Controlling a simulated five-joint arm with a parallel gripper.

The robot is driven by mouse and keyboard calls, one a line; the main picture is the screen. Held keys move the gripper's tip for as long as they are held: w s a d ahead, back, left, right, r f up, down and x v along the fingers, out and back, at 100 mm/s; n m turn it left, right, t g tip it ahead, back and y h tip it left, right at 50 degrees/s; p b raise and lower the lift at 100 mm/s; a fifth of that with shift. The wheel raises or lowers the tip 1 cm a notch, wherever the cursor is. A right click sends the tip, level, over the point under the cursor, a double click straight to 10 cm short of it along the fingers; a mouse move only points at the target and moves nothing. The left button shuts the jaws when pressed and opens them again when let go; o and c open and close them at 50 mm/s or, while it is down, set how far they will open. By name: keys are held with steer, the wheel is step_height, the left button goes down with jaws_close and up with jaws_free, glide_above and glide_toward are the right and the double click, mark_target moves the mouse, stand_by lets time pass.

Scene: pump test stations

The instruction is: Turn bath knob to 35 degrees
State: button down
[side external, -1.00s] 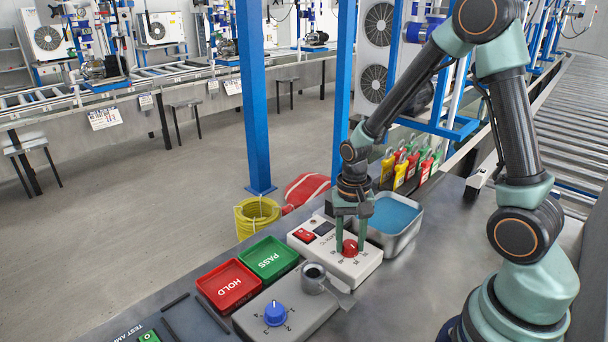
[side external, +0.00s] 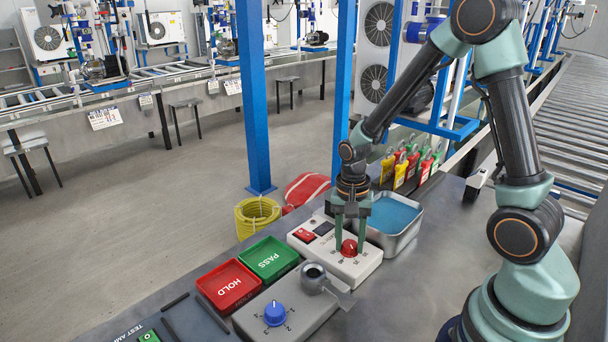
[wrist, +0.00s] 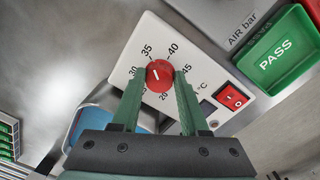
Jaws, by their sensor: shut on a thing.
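The red bath knob (side external: 349,248) sits on the white control box (side external: 304,247) beside the metal water bath (side external: 413,232). My gripper (side external: 350,243) points down at it, with one finger on each side, shut on the knob. In the wrist view the knob (wrist: 160,78) lies between the fingertips. Its white pointer line leans up and slightly left, roughly towards the 35 mark; the exact reading is hard to tell. The printed 30, 35, 40 and 45 marks are visible around it; the lower marks are partly hidden by the fingers.
A red rocker switch (wrist: 233,98) is on the same box. Green PASS (side external: 269,258) and red HOLD (side external: 227,286) trays lie to the left. A grey box with a blue knob (side external: 275,313) and a metal cup (side external: 313,277) is in front. Bare bench lies right of these.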

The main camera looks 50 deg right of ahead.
steer(key=shift+c, duration=2.2)
jaws_free()
steer(key=shift+w, duration=0.1)
steer(key=shift+r, duration=0.15)
step_height(320, 180, up, 12)
steer(key=shift+w, duration=0.25)
step_height(320, 180, up, 8)
steer(key=f+n+t, duration=0.1)
steer(key=n+t, duration=0.4)
steer(key=n, duration=0.5)
glide_above(347, 242)
steer(key=s+a, duration=0.4)
steer(key=shift+s+a+r+n+t, duration=0.25)
steer(key=shift+r+n+t, duration=0.1)
steer(key=shift+n, duration=0.2)
steer(key=shift+s+a+r+n+t, duration=0.15)
steer(key=shift+s+r+n+t, duration=0.15)
steer(key=shift+n, duration=0.25)
